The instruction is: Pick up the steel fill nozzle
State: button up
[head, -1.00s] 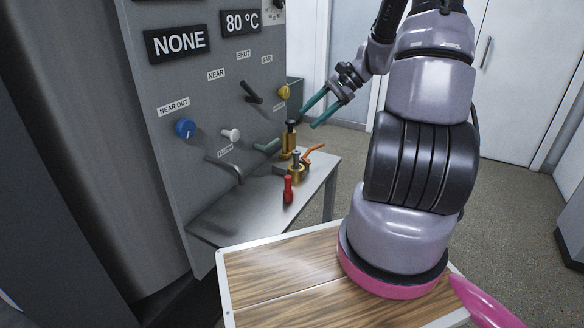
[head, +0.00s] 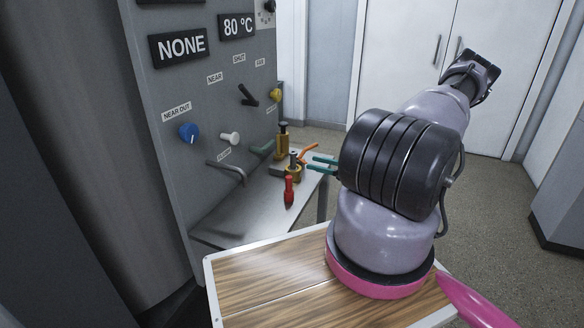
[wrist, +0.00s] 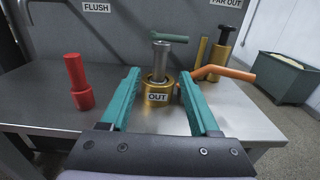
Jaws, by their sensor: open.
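What looks like the steel fill nozzle (wrist: 160,62) is a grey metal cylinder standing upright in a brass collar (wrist: 157,88) labelled OUT. An orange lever (wrist: 222,74) sits at the collar's right. In the head view the nozzle (head: 293,158) stands on the small steel table. My gripper (wrist: 160,74) is open and empty, its teal fingers to the left and right of the nozzle and collar in the wrist view. In the head view the fingertips (head: 322,163) show just right of the collar; my arm hides the rest. I cannot tell whether the fingers touch it.
A red handle-like piece (wrist: 77,82) stands left on the steel table (wrist: 40,105). A taller brass cylinder (wrist: 217,55) stands behind right. A teal pipe (wrist: 168,37) sticks out of the grey panel (head: 215,110) behind the nozzle. A bin (wrist: 287,72) stands right on the floor.

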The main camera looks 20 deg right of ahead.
aim_at(293, 168)
jog(key=x, duration=0.9)
jog(key=shift+w, duration=0.2)
jog(key=shift+a, duration=0.1)
grip_shut()
